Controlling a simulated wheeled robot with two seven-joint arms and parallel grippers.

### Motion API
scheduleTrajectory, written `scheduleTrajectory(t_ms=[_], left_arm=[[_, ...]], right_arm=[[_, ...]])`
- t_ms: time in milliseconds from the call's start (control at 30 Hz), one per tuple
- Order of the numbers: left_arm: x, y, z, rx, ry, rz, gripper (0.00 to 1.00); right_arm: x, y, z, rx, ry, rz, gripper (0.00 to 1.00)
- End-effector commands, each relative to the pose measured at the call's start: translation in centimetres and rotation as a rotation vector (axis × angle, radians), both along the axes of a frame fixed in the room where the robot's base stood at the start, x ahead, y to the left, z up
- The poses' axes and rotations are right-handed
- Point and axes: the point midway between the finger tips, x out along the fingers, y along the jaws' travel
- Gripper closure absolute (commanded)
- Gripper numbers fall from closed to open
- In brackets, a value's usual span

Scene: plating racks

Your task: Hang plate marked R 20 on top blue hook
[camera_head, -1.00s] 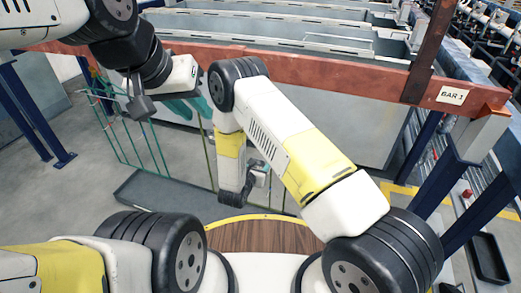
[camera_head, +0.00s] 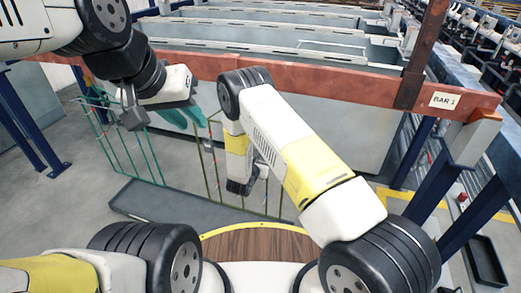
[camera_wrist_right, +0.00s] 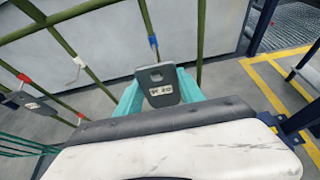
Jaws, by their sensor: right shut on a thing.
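In the right wrist view a small grey plate (camera_wrist_right: 159,86) with a hole near its top carries a mark that reads R 20. My right gripper (camera_wrist_right: 158,98) is shut on it between teal fingers and holds it roughly upright. A blue hook (camera_wrist_right: 153,42) sits on a green rack bar just above the plate in that view; a gap shows between them. In the head view my right gripper is hidden behind its own wrist. My left gripper (camera_head: 185,116) looks open and empty, near the rack's upper part.
The green rack (camera_head: 125,140) stands over a grey tray (camera_head: 165,203). In the right wrist view a red hook (camera_wrist_right: 24,77), a white hook (camera_wrist_right: 78,62) and another grey plate (camera_wrist_right: 30,104) are at left. A copper-coloured bar (camera_head: 330,81) runs behind.

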Motion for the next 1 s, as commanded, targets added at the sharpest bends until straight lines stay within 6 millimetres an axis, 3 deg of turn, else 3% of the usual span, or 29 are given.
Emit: scheduleTrajectory(t_ms=[1000], left_arm=[[0.00, 0.00, 0.00, 0.000, 0.000, 0.000, 0.72]], right_arm=[[0.82, -0.23, 0.04, 0.000, -0.001, 0.001, 1.00]])
